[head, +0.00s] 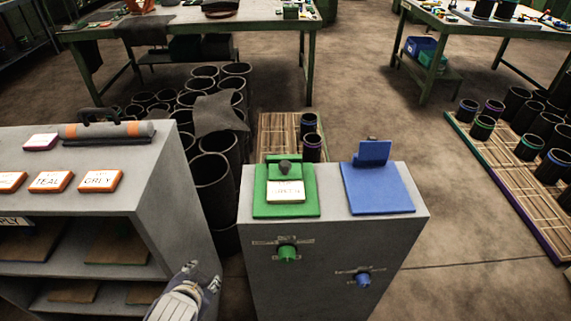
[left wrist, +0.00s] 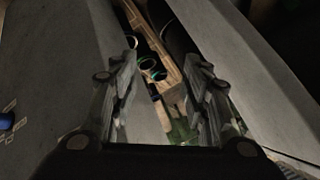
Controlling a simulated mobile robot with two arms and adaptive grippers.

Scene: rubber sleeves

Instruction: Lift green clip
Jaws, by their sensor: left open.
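The green clip (head: 285,171) stands on a green base plate (head: 262,208) on top of the grey cabinet, with a white label (head: 286,192) in front and a dark knob at its upper part. My left gripper (head: 203,274) is low to the left of the cabinet, in the gap beside the shelf unit. It is open and empty, apart from the clip. In the left wrist view its two fingers (left wrist: 165,70) are spread, with only distant floor items between them. My right gripper is not in view.
A blue clip and plate (head: 378,188) sit beside the green one. The cabinet's front (head: 325,280) has a green knob (head: 287,253) and a blue knob (head: 363,279). A shelf unit (head: 165,190) stands left, with labelled blocks. Black sleeves (head: 213,180) stand behind.

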